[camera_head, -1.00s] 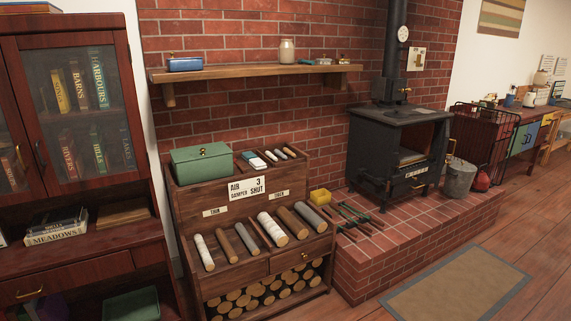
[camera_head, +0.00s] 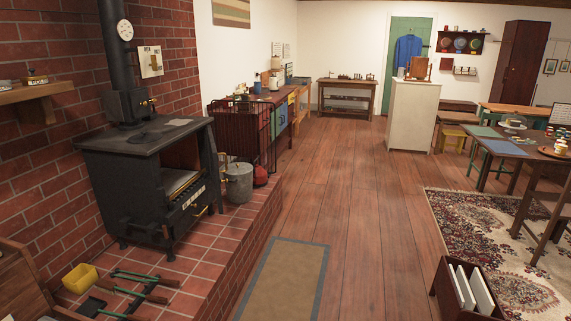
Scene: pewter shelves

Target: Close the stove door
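The black stove (camera_head: 128,185) stands on the brick hearth at the left. Its front faces right, and the firebox opening (camera_head: 182,158) is uncovered, with a pale inside showing. A narrow dark upright panel (camera_head: 212,168) at the far side of the opening looks like the stove door swung open, seen nearly edge-on. A small light piece beside it may be its handle. Neither of my grippers is in view.
The raised brick hearth (camera_head: 208,262) has a front edge. A grey bucket (camera_head: 239,184) and a red container (camera_head: 260,176) stand beyond the stove. Fire tools (camera_head: 140,285) and a yellow box (camera_head: 80,278) lie nearer. The floor mat (camera_head: 284,280) and wooden floor are clear.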

